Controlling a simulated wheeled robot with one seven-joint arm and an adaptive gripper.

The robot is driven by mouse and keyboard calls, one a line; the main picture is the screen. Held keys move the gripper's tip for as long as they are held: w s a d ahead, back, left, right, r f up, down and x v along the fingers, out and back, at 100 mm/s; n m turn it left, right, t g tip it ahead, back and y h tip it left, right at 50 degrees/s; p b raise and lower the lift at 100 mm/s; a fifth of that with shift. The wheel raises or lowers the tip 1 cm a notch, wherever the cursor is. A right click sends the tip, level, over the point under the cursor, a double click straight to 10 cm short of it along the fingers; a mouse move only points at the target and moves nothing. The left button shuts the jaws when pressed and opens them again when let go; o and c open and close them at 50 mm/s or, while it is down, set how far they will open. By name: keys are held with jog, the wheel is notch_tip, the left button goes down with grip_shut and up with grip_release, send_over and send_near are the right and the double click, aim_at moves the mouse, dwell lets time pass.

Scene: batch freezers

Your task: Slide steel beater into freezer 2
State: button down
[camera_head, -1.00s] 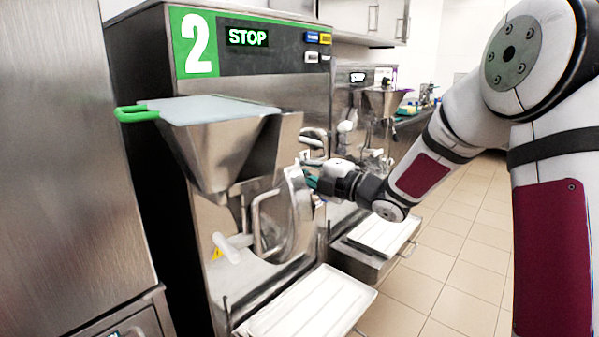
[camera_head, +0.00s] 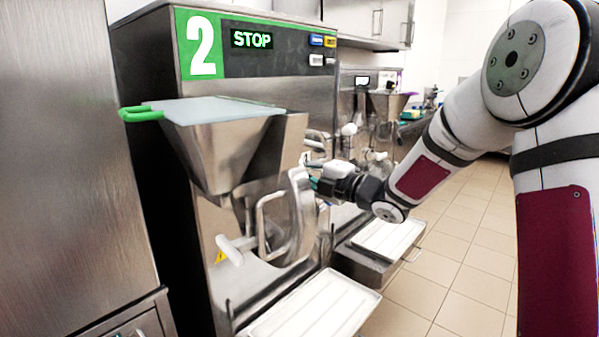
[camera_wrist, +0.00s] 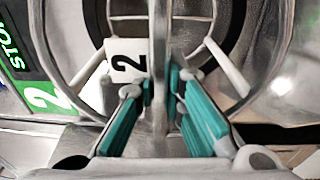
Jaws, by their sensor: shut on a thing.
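Freezer 2 (camera_head: 220,80) has a green panel marked 2 and a display reading STOP. Its round front door (camera_head: 302,215) stands swung open. My gripper (camera_head: 317,184) is just behind the door's edge, at the freezer's front, its tips partly hidden. In the wrist view, the teal fingers of my gripper (camera_wrist: 162,112) are shut on the upright middle bar of the steel beater (camera_wrist: 158,55). The beater has slanted white scraper arms and a white tag marked 2. It lies in front of and partly within the round dark bore (camera_wrist: 235,30); its depth is unclear.
A hopper with a translucent lid (camera_head: 215,110) and green handle juts from freezer 2. A white tray (camera_head: 318,308) sits below the door. Another freezer (camera_head: 385,125) with its tray (camera_head: 388,240) stands to the right. Tiled floor (camera_head: 450,265) is clear.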

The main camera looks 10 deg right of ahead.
jog(key=b+x, duration=0.3)
jog(key=x, duration=0.4)
jog(key=shift+d, duration=0.15)
dwell(0.6)
jog(key=shift+w+f, duration=0.1)
jog(key=shift+w, duration=0.1)
dwell(0.5)
jog(key=shift+f+b+x, duration=0.15)
jog(key=shift+b+x, duration=0.55)
jog(key=shift+x, duration=1.25)
jog(key=shift+f+b+x, duration=0.15)
jog(key=shift+b+x, duration=0.5)
jog(key=shift+x, duration=1.35)
jog(key=shift+w+d, duration=0.15)
jog(key=shift+d, duration=0.05)
jog(key=shift+f+b, duration=0.4)
jog(key=shift+b, duration=0.05)
jog(key=c, duration=1.6)
grip_release()
